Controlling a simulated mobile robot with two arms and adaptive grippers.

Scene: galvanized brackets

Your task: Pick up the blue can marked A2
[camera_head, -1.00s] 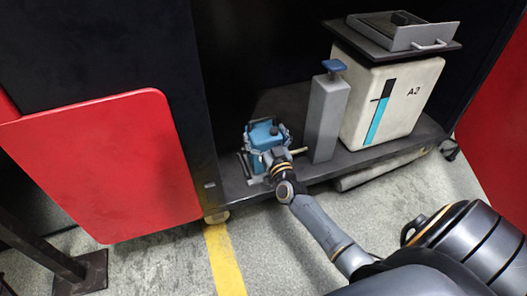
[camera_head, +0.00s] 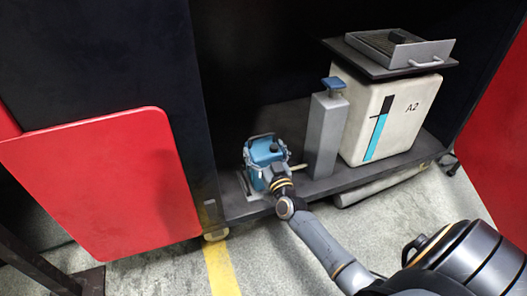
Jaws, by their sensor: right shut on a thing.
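A small blue can (camera_head: 262,149) with a dark cap on top is at the front left of the dark cabinet's floor. My right gripper (camera_head: 266,160) is shut on the can, with its fingers on both sides. I cannot tell whether the can's base touches the floor, as the gripper and wrist hide it. No marking is readable on the can. The marking A2 shows on a large white container (camera_head: 402,125) with a blue and black stripe, to the right. My left gripper is not in view.
A grey post (camera_head: 325,135) with a blue top stands just right of the can. A metal tray (camera_head: 400,48) rests on a dark board over the white container. A red panel (camera_head: 105,185) is at left. The cabinet floor's front edge (camera_head: 345,185) runs below the can.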

